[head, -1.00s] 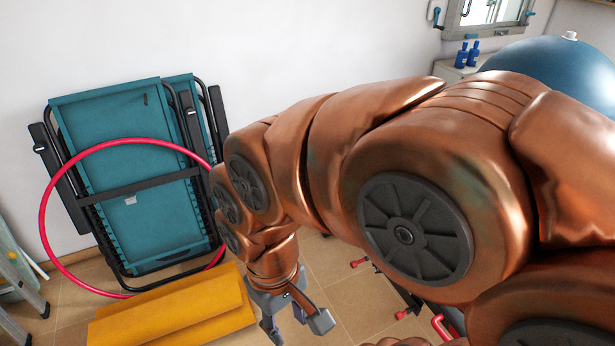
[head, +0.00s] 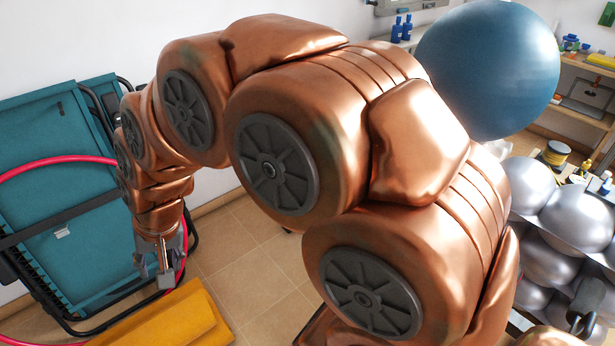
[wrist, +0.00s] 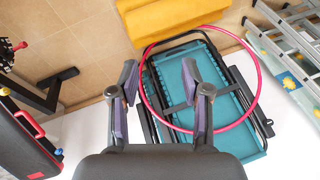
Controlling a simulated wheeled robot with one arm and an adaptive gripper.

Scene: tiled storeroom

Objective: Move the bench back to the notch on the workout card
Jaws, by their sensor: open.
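My gripper (head: 154,268) hangs open and empty in the head view, in front of the folded teal lounger. In the wrist view its two fingers (wrist: 160,82) are spread apart, with nothing between them. At the left of the wrist view is a black metal frame (wrist: 52,92) on the tiles, with red knobs (wrist: 14,50) near it. I cannot tell whether this frame belongs to the bench. No workout card or notch can be made out in either view. My arm covers much of the head view.
A folded teal lounger (head: 50,190) leans on the wall with a red hoop (head: 60,161) before it. A yellow mat (head: 175,322) lies near. A blue ball (head: 490,70) and silver balls (head: 580,212) are right. A dark case (wrist: 22,145) and ladder (wrist: 290,45) flank the wrist view.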

